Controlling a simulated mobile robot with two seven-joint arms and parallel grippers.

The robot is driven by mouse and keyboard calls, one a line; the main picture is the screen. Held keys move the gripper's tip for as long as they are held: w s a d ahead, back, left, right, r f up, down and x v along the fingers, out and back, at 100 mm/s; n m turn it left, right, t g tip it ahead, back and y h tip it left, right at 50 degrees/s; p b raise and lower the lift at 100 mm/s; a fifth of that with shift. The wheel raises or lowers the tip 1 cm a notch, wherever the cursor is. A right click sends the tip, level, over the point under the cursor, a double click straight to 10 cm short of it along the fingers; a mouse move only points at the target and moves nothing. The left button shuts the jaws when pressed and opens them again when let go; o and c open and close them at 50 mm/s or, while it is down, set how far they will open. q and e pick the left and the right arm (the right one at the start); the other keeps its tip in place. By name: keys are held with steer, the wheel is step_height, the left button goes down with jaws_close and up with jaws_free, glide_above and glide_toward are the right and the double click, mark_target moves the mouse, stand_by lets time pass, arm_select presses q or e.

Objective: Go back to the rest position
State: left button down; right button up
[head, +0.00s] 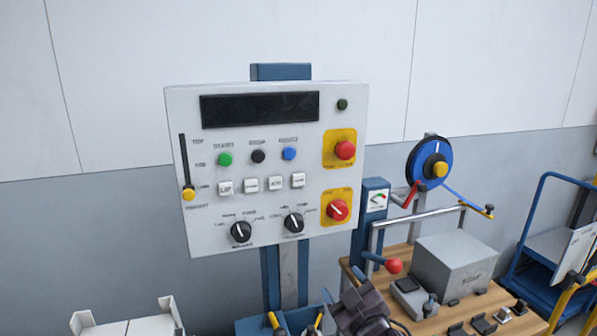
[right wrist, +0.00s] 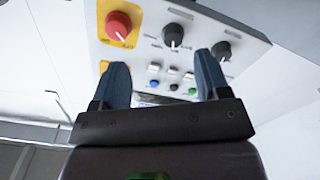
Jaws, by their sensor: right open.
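My right gripper (head: 352,298) shows as a dark shape at the bottom of the head view, below the lower right corner of the white control panel (head: 180,235). In the right wrist view its two blue fingers (right wrist: 163,75) stand well apart with nothing between them. The panel's red knob (right wrist: 119,26), dark dials and buttons lie beyond the fingertips, and I see no contact. The panel carries a dark display (head: 260,109), a slider with a yellow knob (head: 188,193) and a red button (head: 345,150). My left gripper is not in view.
A wooden bench (head: 522,318) at right holds a grey box (head: 455,262) and small parts. A red-knobbed lever (head: 394,266) is close to the right gripper. A blue reel (head: 429,163), a blue cart (head: 525,225) and a white bin (head: 130,326) stand around. The panel's front is clear.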

steer(key=s+d+f+m+g+h, duration=0.3)
steer(key=s+d+f, duration=0.6)
steer(key=s+f, duration=0.3)
steer(key=s+d+f+m+g+h, duration=0.2)
steer(key=s+d+f+m, duration=0.3)
steer(key=s+d+f, duration=0.4)
steer(key=s+f, duration=0.4)
steer(key=s, duration=0.1)
steer(key=shift+s+d+g+h, duration=0.15)
steer(key=shift+s+g+h, duration=0.25)
